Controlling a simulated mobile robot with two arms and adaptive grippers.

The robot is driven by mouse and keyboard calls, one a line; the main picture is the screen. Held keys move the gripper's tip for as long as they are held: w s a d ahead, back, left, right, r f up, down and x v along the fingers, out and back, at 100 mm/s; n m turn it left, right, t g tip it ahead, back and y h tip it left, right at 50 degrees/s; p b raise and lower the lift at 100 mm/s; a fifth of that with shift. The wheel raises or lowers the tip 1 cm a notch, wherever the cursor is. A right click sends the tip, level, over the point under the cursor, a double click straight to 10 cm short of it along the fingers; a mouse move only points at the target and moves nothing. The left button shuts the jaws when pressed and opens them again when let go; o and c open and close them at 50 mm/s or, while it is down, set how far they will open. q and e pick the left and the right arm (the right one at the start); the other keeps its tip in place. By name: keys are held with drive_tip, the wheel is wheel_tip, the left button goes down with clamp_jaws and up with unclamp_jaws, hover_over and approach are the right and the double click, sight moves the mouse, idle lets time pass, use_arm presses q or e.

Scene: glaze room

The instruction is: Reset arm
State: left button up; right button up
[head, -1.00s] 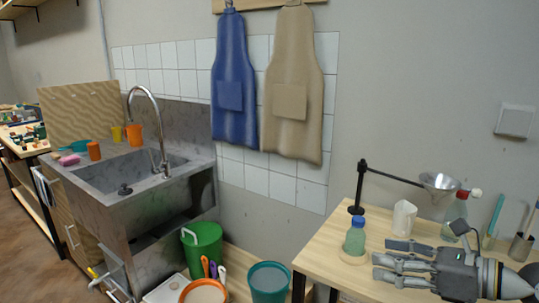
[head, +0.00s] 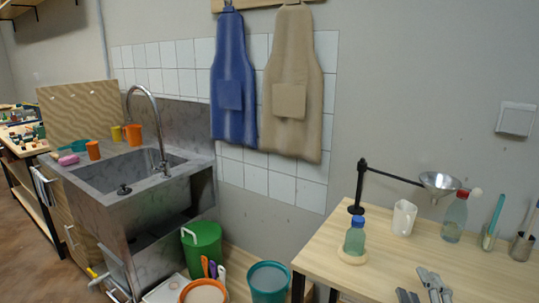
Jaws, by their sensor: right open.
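My right gripper (head: 424,290) shows only by its grey fingers at the bottom edge of the head view, over the wooden table (head: 330,262). The fingers are apart with nothing between them; the rest of the right arm is out of frame. A bottle with a blue cap (head: 355,238) stands upright on a small round pale base (head: 352,257), to the left of and beyond the fingers, clear of them. My left gripper is out of view.
On the table stand a white jug (head: 403,217), a clear bottle (head: 454,220), a metal funnel (head: 439,182) on a black stand (head: 358,190), and tool holders (head: 521,247) at right. A sink (head: 130,170) and buckets (head: 203,243) are at left. The table's middle is clear.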

drive_tip(key=s+f+m+g+h, duration=0.2)
drive_tip(key=s+f+m+g, duration=0.3)
drive_tip(key=f, duration=0.5)
drive_tip(key=s+a+f+m+g+y, duration=0.25)
drive_tip(key=s+a+f+g, duration=0.35)
drive_tip(key=s, duration=0.4)
drive_tip(key=s+a+f+m+g+y, duration=0.2)
drive_tip(key=s+a+f+m+g, duration=0.15)
drive_tip(key=s+f, duration=0.5)
wheel_tip(320, 180, down, 24)
drive_tip(key=s+n+g+p, duration=0.1)
drive_tip(key=s+g, duration=0.1)
drive_tip(key=s+d+f+p, duration=0.1)
drive_tip(key=s+d+f, duration=0.2)
drive_tip(key=s+f, duration=1.2)
drive_tip(key=shift+s+f+n+g, duration=0.35)
drive_tip(key=shift+s+g, duration=0.1)
drive_tip(key=shift+s, duration=0.3)
